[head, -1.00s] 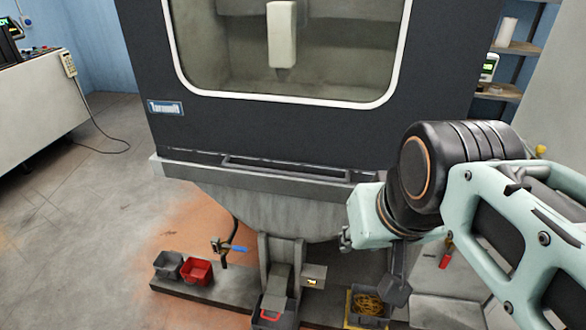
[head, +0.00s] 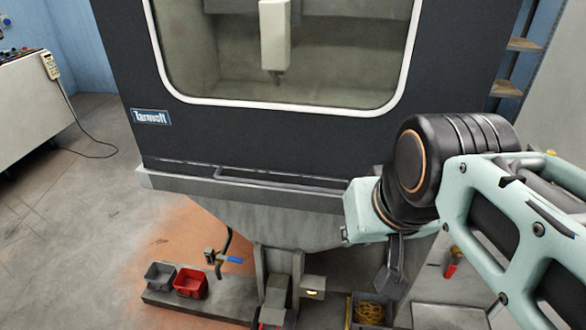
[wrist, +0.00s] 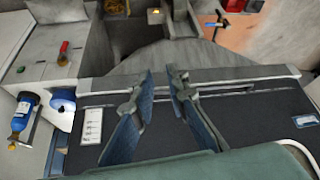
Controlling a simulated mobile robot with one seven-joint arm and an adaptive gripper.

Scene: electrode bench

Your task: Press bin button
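A small grey box with a yellow button (head: 312,293) sits low under the machine, right of its central chute. The yellow button also shows at the top of the wrist view (wrist: 155,12). A dark bin holding yellow coils (head: 369,311) stands on the floor to its right, and part of it shows at the top edge of the wrist view. My gripper (wrist: 159,84) is open and empty, its two blue fingers apart over the machine's dark front. The button lies well beyond the fingertips.
The large dark machine (head: 122,60) fills the middle, with a grey ledge (head: 190,186) jutting out below its window. Grey (head: 160,276) and red (head: 191,283) bins stand at lower left near a blue-handled valve (head: 234,259). Open floor lies at left.

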